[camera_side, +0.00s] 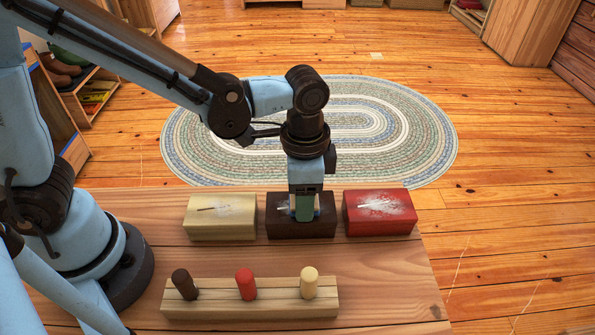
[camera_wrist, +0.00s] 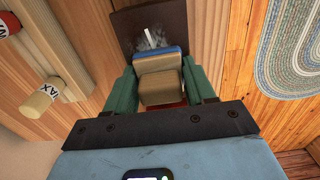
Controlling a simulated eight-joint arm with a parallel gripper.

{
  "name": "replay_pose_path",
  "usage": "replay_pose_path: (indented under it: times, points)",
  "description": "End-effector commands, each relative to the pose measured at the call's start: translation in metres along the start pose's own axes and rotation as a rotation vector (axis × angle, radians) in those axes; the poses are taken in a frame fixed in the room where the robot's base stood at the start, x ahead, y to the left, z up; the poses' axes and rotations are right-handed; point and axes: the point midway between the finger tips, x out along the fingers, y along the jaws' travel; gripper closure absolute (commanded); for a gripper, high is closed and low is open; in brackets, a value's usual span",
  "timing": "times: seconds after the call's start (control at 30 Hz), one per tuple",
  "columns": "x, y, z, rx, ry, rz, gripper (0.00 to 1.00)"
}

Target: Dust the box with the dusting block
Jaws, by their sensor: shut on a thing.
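In the side view, my gripper (camera_side: 304,212) points down over the dark brown box (camera_side: 324,230), which stands between a cream box (camera_side: 221,231) and a red box (camera_side: 380,227). In the wrist view, my gripper (camera_wrist: 160,90) is shut on a tan dusting block (camera_wrist: 160,88) with a blue layer (camera_wrist: 160,53) on its far side. The brown box also shows in the wrist view (camera_wrist: 150,18), with pale dust on its top just past the block. White dust marks lie on all three boxes. Whether the block touches the brown box is hidden.
A wooden rack (camera_side: 235,311) in front holds a dark brown stick (camera_side: 184,284), a red stick (camera_side: 246,284) and a cream stick (camera_side: 309,282). The cream one is lettered WAX. The wooden table (camera_side: 390,275) is clear at right. An oval rug lies beyond it.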

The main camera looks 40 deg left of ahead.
Motion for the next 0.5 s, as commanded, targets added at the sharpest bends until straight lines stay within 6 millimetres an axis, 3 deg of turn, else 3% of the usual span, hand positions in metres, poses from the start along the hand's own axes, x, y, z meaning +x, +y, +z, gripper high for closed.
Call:
replay_pose_path:
  times: [0.5]
  points:
    - [0.000, 0.000, 0.048, -0.002, -0.001, 0.000, 0.79]
